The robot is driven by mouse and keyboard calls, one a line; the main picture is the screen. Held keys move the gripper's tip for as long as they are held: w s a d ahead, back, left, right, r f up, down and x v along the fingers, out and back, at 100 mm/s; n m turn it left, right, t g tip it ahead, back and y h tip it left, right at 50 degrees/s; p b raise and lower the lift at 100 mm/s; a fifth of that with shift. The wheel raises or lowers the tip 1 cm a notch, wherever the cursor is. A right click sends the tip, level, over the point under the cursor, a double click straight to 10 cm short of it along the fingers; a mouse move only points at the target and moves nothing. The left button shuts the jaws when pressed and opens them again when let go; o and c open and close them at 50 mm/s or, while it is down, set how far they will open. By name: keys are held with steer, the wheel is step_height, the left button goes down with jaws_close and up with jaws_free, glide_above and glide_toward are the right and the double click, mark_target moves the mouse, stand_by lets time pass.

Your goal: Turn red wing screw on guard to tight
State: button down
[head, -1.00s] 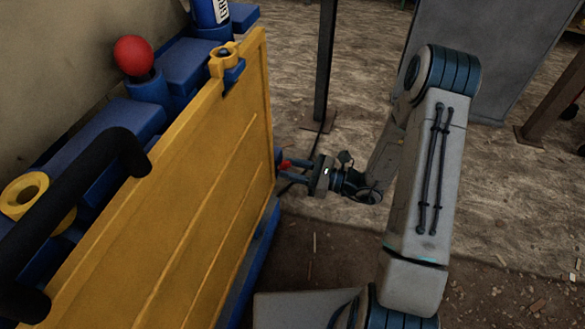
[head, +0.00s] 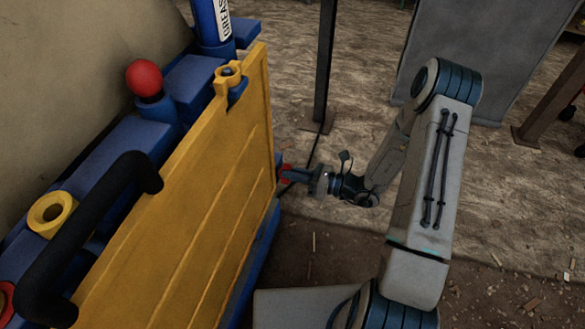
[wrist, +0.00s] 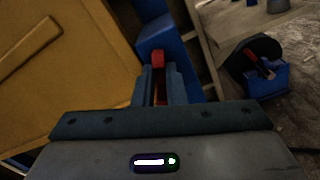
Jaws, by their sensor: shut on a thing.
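The red wing screw (wrist: 158,62) shows in the wrist view between the two fingers of my gripper (wrist: 159,85), which is shut on it. In the head view the screw (head: 286,172) is a small red patch at the right edge of the yellow guard (head: 195,205), and my gripper (head: 296,174) reaches it from the right. The fingers hide part of the screw. The guard stands upright, and it also fills the upper left of the wrist view (wrist: 65,75). A blue block (wrist: 165,37) lies just beyond the screw. How tight the screw is cannot be told.
A black handle (head: 95,225), a red knob (head: 144,78) and a blue grease cylinder (head: 212,22) are on the machine at left. A dark post (head: 323,70) stands behind my gripper. A blue bin (wrist: 262,80) shows at right in the wrist view.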

steer(key=m+p, duration=0.2)
steer(key=m, duration=0.2)
steer(key=m+p, duration=0.2)
steer(key=m, duration=0.2)
steer(key=m+p, duration=0.3)
steer(key=m, duration=0.2)
steer(key=shift+w+d+f, duration=0.1)
steer(key=shift+w+f, duration=0.15)
steer(key=shift+w, duration=0.05)
steer(key=shift+m, duration=0.3)
steer(key=c, duration=1.5)
jaws_free()
steer(key=b+v, duration=0.1)
steer(key=v, duration=1.3)
